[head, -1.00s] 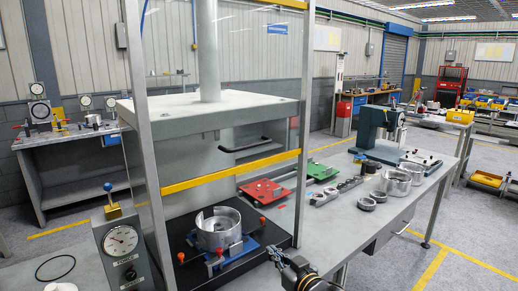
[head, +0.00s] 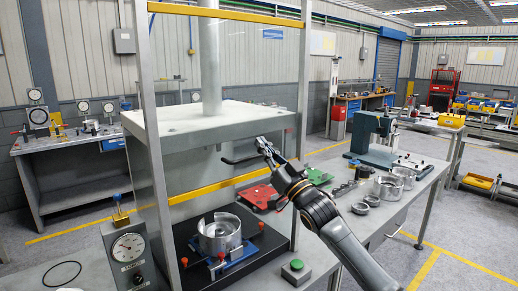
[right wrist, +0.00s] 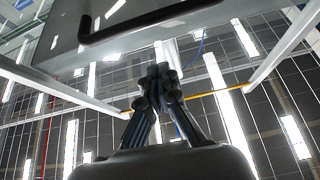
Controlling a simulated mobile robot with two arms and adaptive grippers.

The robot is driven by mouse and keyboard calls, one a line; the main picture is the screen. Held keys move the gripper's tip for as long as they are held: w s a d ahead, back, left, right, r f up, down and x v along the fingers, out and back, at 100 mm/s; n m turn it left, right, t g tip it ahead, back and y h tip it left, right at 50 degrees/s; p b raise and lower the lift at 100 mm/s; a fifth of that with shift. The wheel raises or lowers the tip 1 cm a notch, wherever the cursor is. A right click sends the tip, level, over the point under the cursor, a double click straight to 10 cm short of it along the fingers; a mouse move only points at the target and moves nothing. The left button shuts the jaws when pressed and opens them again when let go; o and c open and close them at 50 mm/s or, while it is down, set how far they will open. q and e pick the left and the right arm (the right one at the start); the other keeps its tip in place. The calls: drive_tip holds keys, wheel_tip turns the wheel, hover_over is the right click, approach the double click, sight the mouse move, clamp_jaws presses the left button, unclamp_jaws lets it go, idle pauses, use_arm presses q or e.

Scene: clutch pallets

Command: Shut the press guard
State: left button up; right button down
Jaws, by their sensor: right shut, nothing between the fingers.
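The press guard shows by its dark bar handle (head: 240,158), which hangs at the front of the press below the grey upper block (head: 215,130). The guard panel itself is hard to make out. My right gripper (head: 263,144) is shut and empty, close to the right end of the handle. In the right wrist view, the shut fingertips (right wrist: 160,75) point up below a grey panel (right wrist: 80,45) and the black handle (right wrist: 140,20), with a gap between. The press opening below the handle looks open. My left gripper is out of view.
A silver housing (head: 219,234) sits in a blue fixture with red knobs on the black press bed (head: 185,240). Posts and yellow bars (head: 215,186) frame the press. A green button box (head: 296,271) stands in front. A gauge box (head: 128,250) stands at left.

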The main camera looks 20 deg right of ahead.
use_arm(q)
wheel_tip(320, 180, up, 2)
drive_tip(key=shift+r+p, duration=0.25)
drive_tip(key=shift+p, duration=0.6)
use_arm(e)
drive_tip(key=f, duration=0.1)
drive_tip(key=w+f, duration=0.2)
drive_tip(key=shift+a+f, duration=0.15)
drive_tip(key=shift+a, duration=0.15)
drive_tip(key=shift+f, duration=0.1)
use_arm(q)
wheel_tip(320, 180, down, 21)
drive_tip(key=b, duration=2.1)
use_arm(e)
wheel_tip(320, 180, down, 30)
drive_tip(key=shift+s, duration=0.1)
